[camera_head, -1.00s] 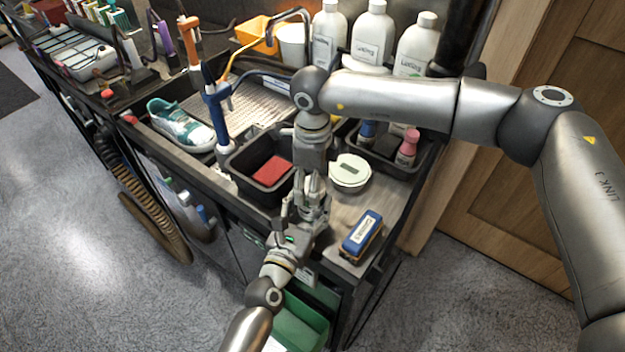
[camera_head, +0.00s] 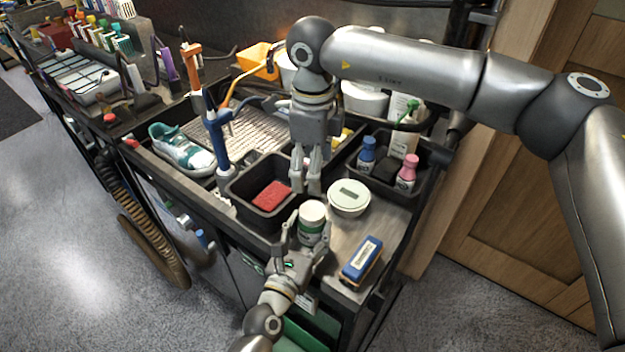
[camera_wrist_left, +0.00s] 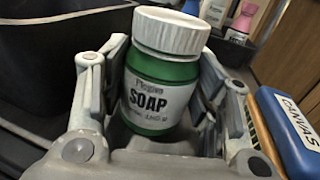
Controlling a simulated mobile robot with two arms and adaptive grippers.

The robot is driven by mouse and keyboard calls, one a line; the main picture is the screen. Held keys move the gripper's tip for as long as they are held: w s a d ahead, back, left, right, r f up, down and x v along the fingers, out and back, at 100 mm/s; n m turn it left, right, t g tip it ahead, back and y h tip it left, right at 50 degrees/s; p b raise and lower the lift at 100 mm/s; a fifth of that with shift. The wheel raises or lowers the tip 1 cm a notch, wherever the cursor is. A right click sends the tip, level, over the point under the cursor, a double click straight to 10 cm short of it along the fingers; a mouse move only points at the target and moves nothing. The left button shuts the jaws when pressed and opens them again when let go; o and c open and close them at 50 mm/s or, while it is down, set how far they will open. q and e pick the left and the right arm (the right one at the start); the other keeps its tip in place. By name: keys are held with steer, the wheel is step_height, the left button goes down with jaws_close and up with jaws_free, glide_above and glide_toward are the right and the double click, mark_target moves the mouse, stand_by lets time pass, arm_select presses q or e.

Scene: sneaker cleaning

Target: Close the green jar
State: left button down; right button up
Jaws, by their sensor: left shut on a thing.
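The green jar (camera_head: 311,225) has a white label reading SOAP and stands upright between the fingers of my left gripper (camera_head: 305,245), which is shut on it. The left wrist view shows the jar (camera_wrist_left: 160,103) up close between both fingers. A white ribbed lid (camera_wrist_left: 172,32) sits on the jar's top and looks level; how tightly it is turned cannot be told. The lid also shows in the head view (camera_head: 312,211). My right gripper (camera_head: 306,187) points down above and behind the jar, apart from the lid. Its fingers are slightly apart, with nothing seen between them.
A blue brush (camera_head: 361,260) marked CANVAS lies near the front right edge. A black bin (camera_head: 243,188) with a red sponge (camera_head: 272,196) is at left. A tray with small bottles (camera_head: 407,172) is behind.

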stand_by(0.3)
arm_select(q)
steer(key=shift+c, duration=2.1)
jaws_free()
steer(key=v, duration=1.2)
steer(key=shift+s+f, duration=0.1)
